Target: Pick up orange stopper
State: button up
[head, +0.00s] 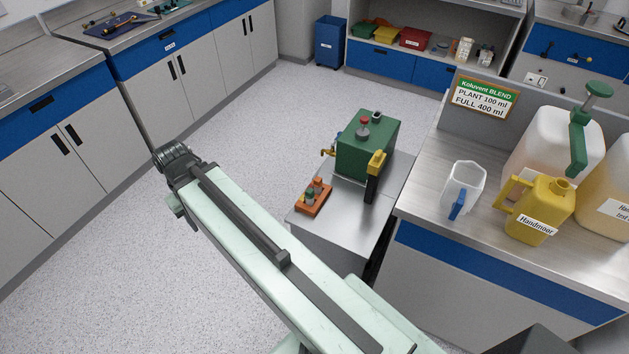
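An orange stopper (318,184) stands in a small orange rack (313,208) near the left edge of a low metal stand. Dark green stoppers or pegs (310,195) sit beside it in the same rack; they are small and hard to separate. My pale green arm crosses the head view from lower right to upper left and ends in a dark joint left of the stand. I cannot make out my gripper's fingers there. The rack and the orange stopper are not covered by my arm.
A green box (365,150) with a red knob and a yellow-topped handle stands behind the rack on the metal stand (335,235). The right bench (430,205) holds a white jug (461,190), a yellow can (540,210) and large containers. Open floor (230,130) lies left.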

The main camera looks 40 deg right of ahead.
aim_at(317, 182)
jog(key=u, duration=0.05)
jog(key=i, duration=0.85)
jog(key=z, duration=0.1)
